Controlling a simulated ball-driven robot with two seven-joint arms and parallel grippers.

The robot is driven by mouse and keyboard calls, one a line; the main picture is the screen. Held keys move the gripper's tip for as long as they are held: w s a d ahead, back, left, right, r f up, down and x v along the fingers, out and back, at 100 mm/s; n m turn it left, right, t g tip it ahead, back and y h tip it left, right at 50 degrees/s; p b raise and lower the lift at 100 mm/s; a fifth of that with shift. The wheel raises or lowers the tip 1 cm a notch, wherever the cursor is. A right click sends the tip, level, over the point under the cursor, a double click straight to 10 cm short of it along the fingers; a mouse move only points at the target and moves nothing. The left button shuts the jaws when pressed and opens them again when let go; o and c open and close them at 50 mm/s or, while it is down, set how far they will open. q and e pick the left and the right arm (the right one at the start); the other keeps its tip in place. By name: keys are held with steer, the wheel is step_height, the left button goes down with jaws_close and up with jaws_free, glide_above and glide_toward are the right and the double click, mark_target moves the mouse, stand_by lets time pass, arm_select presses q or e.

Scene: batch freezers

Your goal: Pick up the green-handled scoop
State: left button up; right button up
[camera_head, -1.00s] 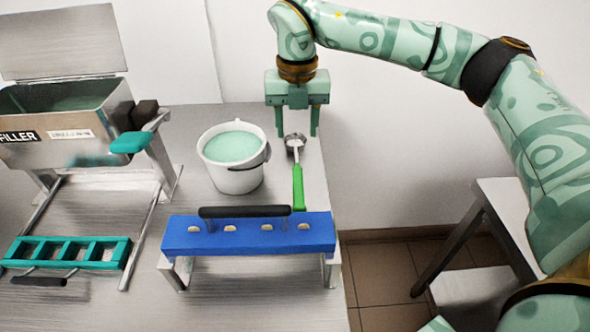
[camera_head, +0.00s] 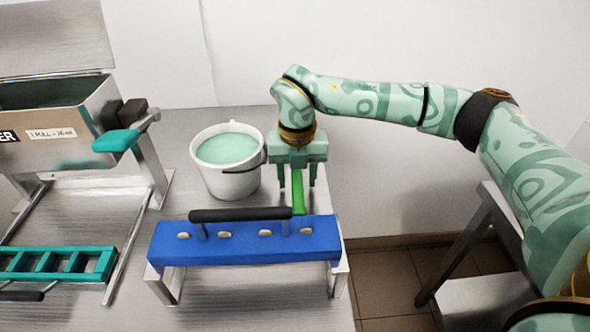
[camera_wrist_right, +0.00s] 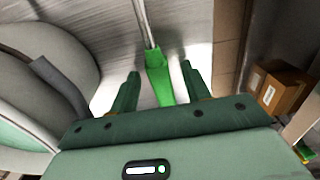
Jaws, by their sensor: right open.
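The green-handled scoop lies on the metal table between the white bucket and the table's right edge. Its green handle (camera_head: 298,192) shows in the head view; its metal bowl is hidden behind my gripper there. My right gripper (camera_head: 297,182) is open above the handle, fingers pointing down. In the right wrist view the green handle (camera_wrist_right: 158,76) lies between and beyond the open fingertips (camera_wrist_right: 160,70), with the thin metal shaft running up out of the frame. I see no contact between the fingers and the handle. My left gripper is not in view.
A white bucket (camera_head: 240,184) of mint-green mix stands just left of my gripper. A blue rack (camera_head: 240,247) with a black bar is in front. The filler machine (camera_head: 60,140) and a teal mould (camera_head: 60,263) are on the left. A cardboard box (camera_wrist_right: 283,90) shows in the wrist view.

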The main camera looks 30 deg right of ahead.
jaws_close()
steer(key=shift+r, duration=0.1)
